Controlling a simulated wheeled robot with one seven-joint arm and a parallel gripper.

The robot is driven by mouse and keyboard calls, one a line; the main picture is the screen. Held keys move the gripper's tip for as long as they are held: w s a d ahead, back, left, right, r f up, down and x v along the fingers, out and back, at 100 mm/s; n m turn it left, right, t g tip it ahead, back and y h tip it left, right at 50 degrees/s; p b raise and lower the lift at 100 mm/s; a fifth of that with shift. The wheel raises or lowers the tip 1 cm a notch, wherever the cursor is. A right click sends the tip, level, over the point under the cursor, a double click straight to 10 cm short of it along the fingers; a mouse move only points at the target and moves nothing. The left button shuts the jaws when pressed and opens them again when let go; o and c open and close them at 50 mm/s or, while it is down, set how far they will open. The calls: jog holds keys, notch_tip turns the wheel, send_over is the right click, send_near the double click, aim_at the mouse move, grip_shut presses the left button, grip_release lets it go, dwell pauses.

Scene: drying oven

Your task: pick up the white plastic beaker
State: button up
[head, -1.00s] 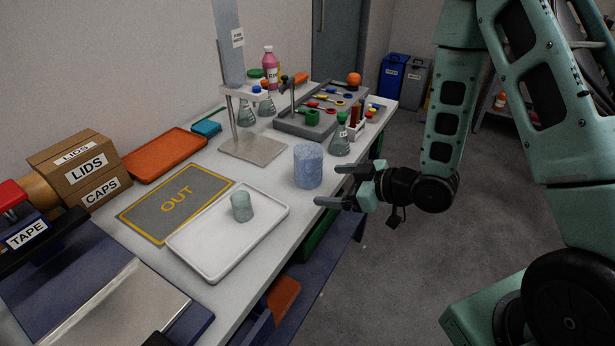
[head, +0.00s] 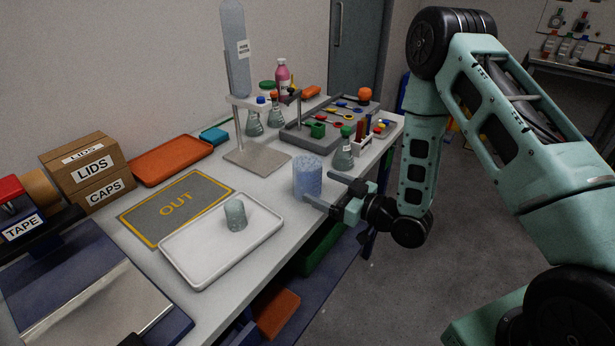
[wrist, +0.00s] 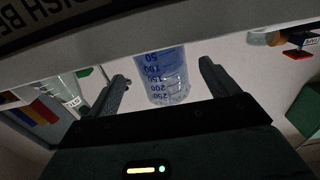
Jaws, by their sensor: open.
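The beaker (head: 307,176) stands upright on the bench near its front edge. It looks pale blue and speckled in the head view. In the wrist view the beaker (wrist: 165,76) is whitish and translucent with blue volume marks, and it shows between the two fingers. My gripper (head: 319,187) is open at the beaker's right side, its fingers pointing toward it; the wrist view also shows my gripper (wrist: 162,72) with its fingers spread. I cannot tell whether a finger touches the beaker. Its far side is hidden.
A white tray (head: 190,268) holding a small glass beaker (head: 236,215) lies left of the beaker. Behind are a stand (head: 257,159), a flask (head: 343,154) and a grey rack tray (head: 307,138). An OUT mat (head: 150,222) lies farther left.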

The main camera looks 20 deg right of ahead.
aim_at(301, 177)
jog(key=p+x, duration=0.2)
jog(key=x, duration=0.5)
jog(key=shift+a, duration=0.15)
jog(key=shift+c, duration=0.4)
jog(key=shift+r, duration=0.1)
jog(key=c, duration=1.1)
jog(key=shift+r, duration=0.1)
jog(key=shift+r+p, duration=0.65)
jog(key=shift+r, duration=6.25)
